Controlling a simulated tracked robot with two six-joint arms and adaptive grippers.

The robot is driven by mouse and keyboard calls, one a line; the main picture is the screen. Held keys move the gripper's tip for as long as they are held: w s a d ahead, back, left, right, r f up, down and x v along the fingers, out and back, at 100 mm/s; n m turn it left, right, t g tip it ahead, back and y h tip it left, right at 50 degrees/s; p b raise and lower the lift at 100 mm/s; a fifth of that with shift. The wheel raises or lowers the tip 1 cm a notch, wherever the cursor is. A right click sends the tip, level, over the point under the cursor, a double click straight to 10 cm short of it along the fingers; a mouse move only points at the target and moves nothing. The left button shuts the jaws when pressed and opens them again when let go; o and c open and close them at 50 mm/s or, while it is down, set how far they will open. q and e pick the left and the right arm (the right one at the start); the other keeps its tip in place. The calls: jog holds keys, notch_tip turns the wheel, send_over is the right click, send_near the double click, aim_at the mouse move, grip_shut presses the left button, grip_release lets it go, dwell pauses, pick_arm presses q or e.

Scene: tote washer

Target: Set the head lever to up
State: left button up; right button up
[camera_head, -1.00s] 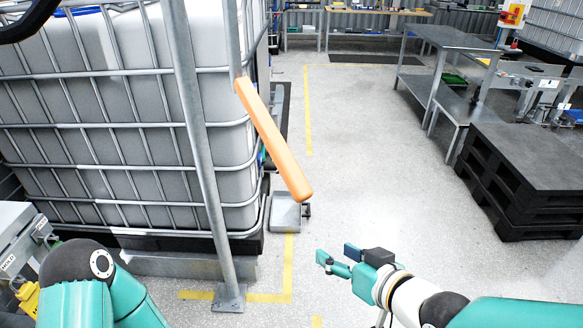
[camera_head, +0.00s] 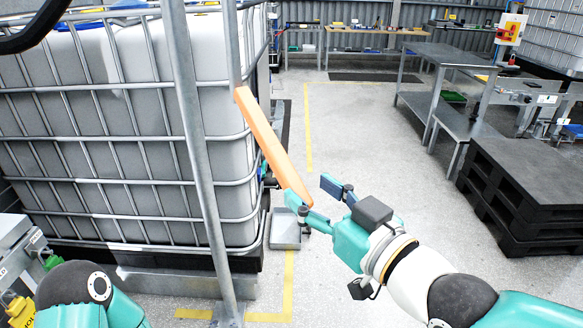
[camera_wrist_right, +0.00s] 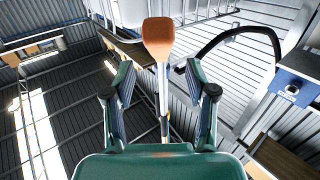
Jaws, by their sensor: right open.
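The head lever (camera_head: 263,133) is a long orange bar. In the head view it slopes down to the right from a grey upright, and its free end is lowest. My right gripper (camera_head: 312,192) is open at that lower end. One fingertip overlaps the end in the picture; I cannot tell if they touch. In the right wrist view the orange lever end (camera_wrist_right: 158,40) shows ahead, in line with the gap between the open fingers of my right gripper (camera_wrist_right: 159,78). My left gripper is out of view; only part of my left arm shows at lower left.
A caged white tank (camera_head: 130,130) stands behind the grey post (camera_head: 195,150) on the left. A black pallet stack (camera_head: 525,195) and a steel table (camera_head: 450,40) stand on the right. The floor between is mostly clear, with a small grey tray (camera_head: 285,232) below the lever.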

aim_at(293, 177)
jog(key=p+x, duration=0.1)
jog(key=x, duration=0.7)
jog(key=shift+w+a, duration=0.15)
jog(key=shift+w, duration=0.1)
grip_shut()
